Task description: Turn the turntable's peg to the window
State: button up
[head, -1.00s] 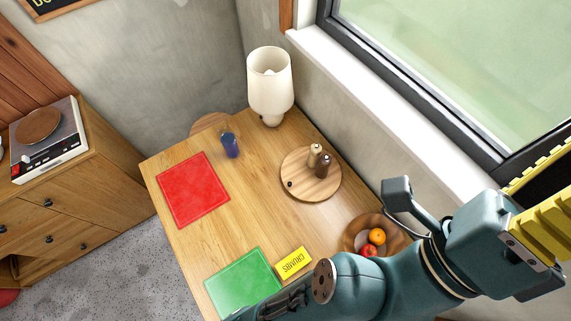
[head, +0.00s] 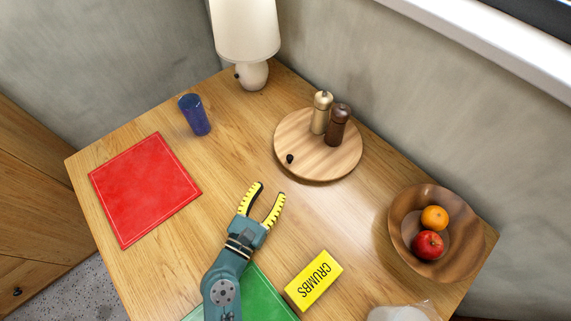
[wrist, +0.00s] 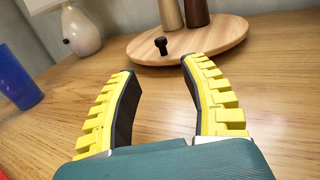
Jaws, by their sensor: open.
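The round wooden turntable (head: 318,165) lies on the table near the wall below the window sill. Its small black peg (head: 290,158) stands near the rim on the side facing my gripper, away from the window. A light wood mill (head: 321,112) and a dark brown mill (head: 338,125) stand on its window side. My gripper (head: 271,190) is open and empty, low over the table, short of the turntable. In the wrist view the peg (wrist: 161,45) shows ahead, above the gap between the fingers (wrist: 157,68), on the turntable's near edge (wrist: 188,53).
A blue cup (head: 194,115) and white lamp (head: 246,40) stand at the back left. A red mat (head: 145,188) lies left. A fruit bowl (head: 461,262) stands right. Bare table separates gripper and turntable.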

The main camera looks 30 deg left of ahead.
aim_at(290, 157)
jog(key=w+b, duration=0.1)
jog(key=w, duration=1.1)
jog(key=shift+r, duration=0.1)
jog(key=shift+s, duration=0.1)
jog(key=c, duration=0.8)
jog(key=shift+d+r, duration=0.1)
grip_shut()
